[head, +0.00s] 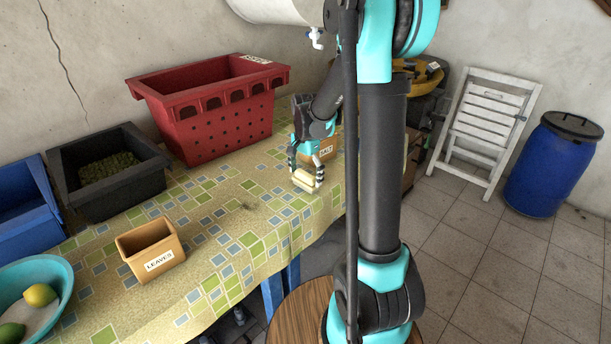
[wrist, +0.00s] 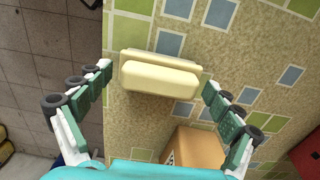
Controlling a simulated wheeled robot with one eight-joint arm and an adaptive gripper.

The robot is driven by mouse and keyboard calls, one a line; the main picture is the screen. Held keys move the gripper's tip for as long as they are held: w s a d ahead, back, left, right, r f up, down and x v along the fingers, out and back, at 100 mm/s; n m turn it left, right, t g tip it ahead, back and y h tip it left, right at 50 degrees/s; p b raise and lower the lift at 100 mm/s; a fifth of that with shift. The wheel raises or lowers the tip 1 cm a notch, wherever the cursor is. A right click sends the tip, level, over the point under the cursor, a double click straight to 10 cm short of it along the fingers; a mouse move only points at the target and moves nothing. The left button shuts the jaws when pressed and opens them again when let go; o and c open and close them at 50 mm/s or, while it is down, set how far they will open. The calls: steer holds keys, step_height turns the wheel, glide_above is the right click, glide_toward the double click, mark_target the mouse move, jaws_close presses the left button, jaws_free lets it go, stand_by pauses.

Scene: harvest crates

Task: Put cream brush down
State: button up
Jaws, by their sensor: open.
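The cream brush (head: 304,179) is a small pale block on the patterned tablecloth, near the right end of the table. In the wrist view the brush (wrist: 160,77) lies between the two spread fingers, with a narrow gap at each side. My gripper (head: 306,170) points down over the brush in the head view. It is open, and both of its fingers show in the wrist view (wrist: 156,88). The brush appears to rest on the cloth; its underside is hidden.
A tan box marked SALT (head: 326,151) stands just behind my gripper. A red crate (head: 215,118), a black crate (head: 110,186), a blue crate (head: 28,225), a LEAVES box (head: 152,250) and a teal bowl (head: 58,275) are on the table. Cloth in front of the red crate is clear.

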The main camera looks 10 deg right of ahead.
mark_target(304, 174)
step_height(304, 174, up, 11)
steer(key=s+d+f+n+t, duration=0.2)
steer(key=s+f+n, duration=0.3)
steer(key=s, duration=0.6)
steer(key=s+d+f+n+t, duration=0.2)
steer(key=s+f+n, duration=0.3)
steer(key=s, duration=0.6)
step_height(304, 174, down, 2)
steer(key=shift+f+n, duration=0.25)
steer(key=shift+n, duration=0.15)
steer(key=shift+c, duration=0.5)
